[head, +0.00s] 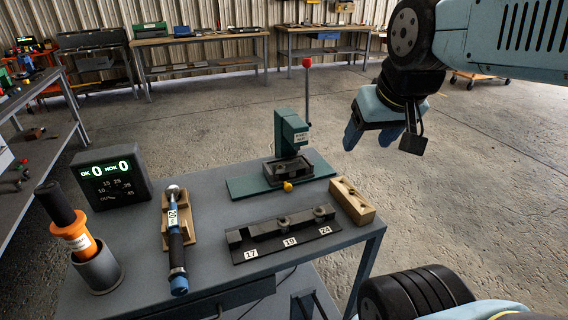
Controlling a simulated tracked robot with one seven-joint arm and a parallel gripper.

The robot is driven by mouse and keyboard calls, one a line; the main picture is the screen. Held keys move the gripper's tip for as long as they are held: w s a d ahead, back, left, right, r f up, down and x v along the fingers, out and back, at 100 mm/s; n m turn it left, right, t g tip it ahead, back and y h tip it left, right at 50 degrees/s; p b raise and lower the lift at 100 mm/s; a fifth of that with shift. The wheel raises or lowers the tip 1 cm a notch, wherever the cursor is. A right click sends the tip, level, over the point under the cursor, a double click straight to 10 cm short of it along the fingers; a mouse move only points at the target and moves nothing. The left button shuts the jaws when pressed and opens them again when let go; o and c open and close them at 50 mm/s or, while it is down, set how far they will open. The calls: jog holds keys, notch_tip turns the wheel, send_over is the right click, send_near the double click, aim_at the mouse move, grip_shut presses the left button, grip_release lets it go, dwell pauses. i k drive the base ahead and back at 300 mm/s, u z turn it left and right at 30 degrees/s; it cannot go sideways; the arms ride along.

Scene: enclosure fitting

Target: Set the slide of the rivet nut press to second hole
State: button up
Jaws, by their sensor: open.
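The rivet nut press (290,135) is a green machine on a green base plate at the back right of the table. Its lever with a red knob (307,62) stands upright. A dark slide (288,165) sits at its foot, with a yellow knob (288,186) at the front. The holes of the slide are too small to make out. My gripper (372,137) hangs in the air to the right of the press, apart from it, with blue fingers open and empty.
A wooden block (352,200) lies right of the press. In front is a dark rack labelled 17, 19, 24 (283,235). A torque wrench (176,240) rests on a wooden holder. A counter display (110,178) and an orange tool in a cup (98,270) stand left.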

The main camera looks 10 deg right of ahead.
aim_at(277, 180)
jog(key=u, duration=0.25)
jog(key=k, duration=0.95)
jog(key=z, duration=0.45)
jog(key=i, duration=0.5)
jog(key=u, duration=0.05)
